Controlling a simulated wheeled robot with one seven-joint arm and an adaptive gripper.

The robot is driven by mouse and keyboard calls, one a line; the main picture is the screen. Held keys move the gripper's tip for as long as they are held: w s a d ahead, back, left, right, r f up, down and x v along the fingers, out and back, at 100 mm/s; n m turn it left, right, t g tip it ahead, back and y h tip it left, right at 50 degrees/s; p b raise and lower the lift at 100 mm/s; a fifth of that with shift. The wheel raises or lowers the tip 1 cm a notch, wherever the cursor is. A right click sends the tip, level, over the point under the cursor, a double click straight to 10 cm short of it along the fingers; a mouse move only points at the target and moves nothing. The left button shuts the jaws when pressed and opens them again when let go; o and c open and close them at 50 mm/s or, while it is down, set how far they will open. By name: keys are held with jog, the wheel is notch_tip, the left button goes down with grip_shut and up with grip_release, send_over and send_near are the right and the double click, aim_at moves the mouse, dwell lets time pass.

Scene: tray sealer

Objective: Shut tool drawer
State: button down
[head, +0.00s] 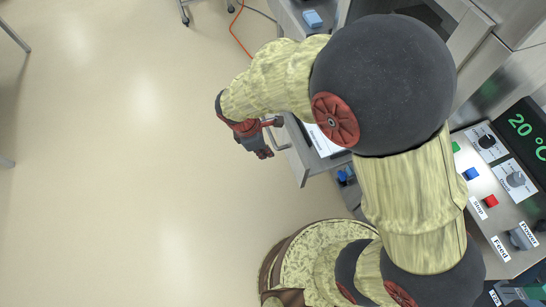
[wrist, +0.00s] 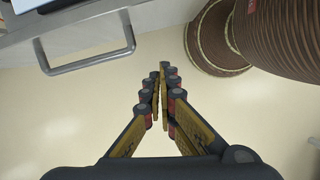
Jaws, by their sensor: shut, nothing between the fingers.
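The tool drawer (head: 298,160) stands pulled out from the machine in the head view, with a white sheet and blue items inside. My arm hides much of it. Its grey bar handle (head: 276,136) sits on its front. My gripper (head: 266,153) is just outside the drawer front, close to the handle. In the wrist view, the handle (wrist: 88,62) and the drawer front (wrist: 75,18) are at the upper left. My gripper (wrist: 159,82) points to the right of the handle, apart from it, with its fingers together and empty.
A control panel (head: 510,185) with buttons, knobs and a green 20 °C display is at the right. A blue object (head: 312,18) lies on a grey surface at the top. An orange cable (head: 238,35) runs over the floor.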

jog(key=w+d+f+n+b, duration=0.2)
jog(key=d+f+b, duration=0.3)
jog(key=f, duration=0.4)
jog(key=shift+w+d+f, duration=0.15)
jog(key=shift+w+d, duration=0.15)
jog(key=shift+d, duration=0.1)
dwell(0.4)
jog(key=w+d+p, duration=0.2)
jog(key=d+p, duration=0.1)
jog(key=d, duration=0.6)
jog(key=w+d+p, duration=0.3)
jog(key=d+p, duration=0.1)
jog(key=d, duration=0.5)
jog(key=w+d+p, duration=0.3)
jog(key=d, duration=0.6)
jog(key=shift+d+p, duration=0.4)
